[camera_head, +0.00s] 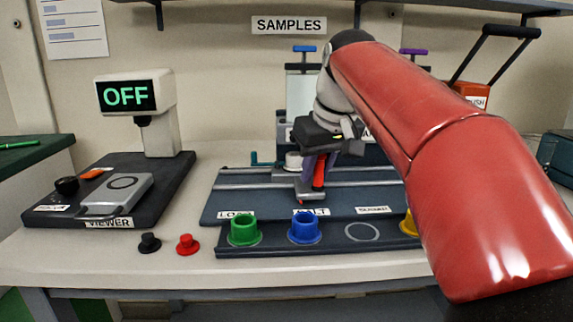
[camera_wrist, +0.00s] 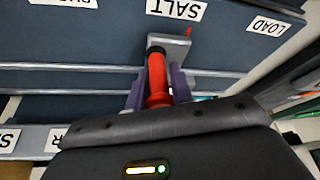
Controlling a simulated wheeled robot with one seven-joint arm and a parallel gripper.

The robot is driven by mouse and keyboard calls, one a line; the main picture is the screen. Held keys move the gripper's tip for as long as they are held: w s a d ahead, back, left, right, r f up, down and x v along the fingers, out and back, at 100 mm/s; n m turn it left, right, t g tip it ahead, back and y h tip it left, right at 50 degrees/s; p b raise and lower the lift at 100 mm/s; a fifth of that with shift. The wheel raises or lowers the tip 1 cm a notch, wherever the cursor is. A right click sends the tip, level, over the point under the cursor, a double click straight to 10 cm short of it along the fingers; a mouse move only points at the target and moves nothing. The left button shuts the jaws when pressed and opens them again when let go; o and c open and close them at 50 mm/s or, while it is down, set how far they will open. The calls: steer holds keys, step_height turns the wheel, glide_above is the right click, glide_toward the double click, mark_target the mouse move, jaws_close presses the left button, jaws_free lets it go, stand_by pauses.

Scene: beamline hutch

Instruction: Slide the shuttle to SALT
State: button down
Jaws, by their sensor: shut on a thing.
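The shuttle is a small grey plate (camera_head: 308,191) with an upright red handle (camera_head: 319,172) and a red pointer on its front edge. It sits on the rails of a dark blue slide bed (camera_head: 370,203). My gripper (camera_head: 320,166) is shut on the red handle, its purple fingers on either side; the wrist view shows this grip (camera_wrist: 156,90) too. The SALT label (camera_head: 312,211) lies just in front of the plate. In the wrist view the pointer (camera_wrist: 188,32) is beside the SALT label (camera_wrist: 177,9), toward its LOAD-side end. The LOAD label (camera_head: 236,214) is to the left.
Green (camera_head: 244,230) and blue (camera_head: 304,228) cups stand in the front strip, beside an empty ring and a partly hidden yellow cup. Black and red knobs (camera_head: 188,244) stand left of it. The viewer (camera_head: 160,120) reads OFF. My arm covers the right side.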

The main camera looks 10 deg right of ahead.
steer(key=shift+d+r, duration=0.1)
steer(key=shift+d, duration=0.8)
steer(key=c, duration=1.4)
jaws_free()
steer(key=shift+o, duration=0.2)
steer(key=p+v, duration=0.1)
steer(key=v, duration=0.6)
steer(key=shift+s+r, duration=0.2)
steer(key=shift+r, duration=0.1)
